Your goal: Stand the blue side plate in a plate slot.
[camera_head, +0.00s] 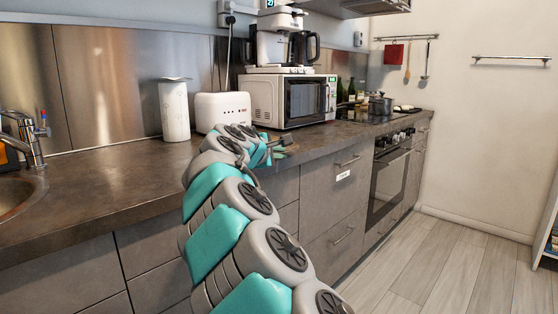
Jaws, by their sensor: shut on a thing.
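I cannot make out the blue side plate or any plate slot in the head view. My gripper (284,144) is at the far end of my teal and grey arm, over the countertop (100,195) near its front edge and in front of the microwave. It is small and partly hidden by my own arm. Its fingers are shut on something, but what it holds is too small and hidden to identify.
A white toaster (223,109), a white canister (174,111) and a microwave (290,100) with a coffee machine (283,40) on top stand along the back. A pot (380,105) is on the hob. A sink (20,192) is at left.

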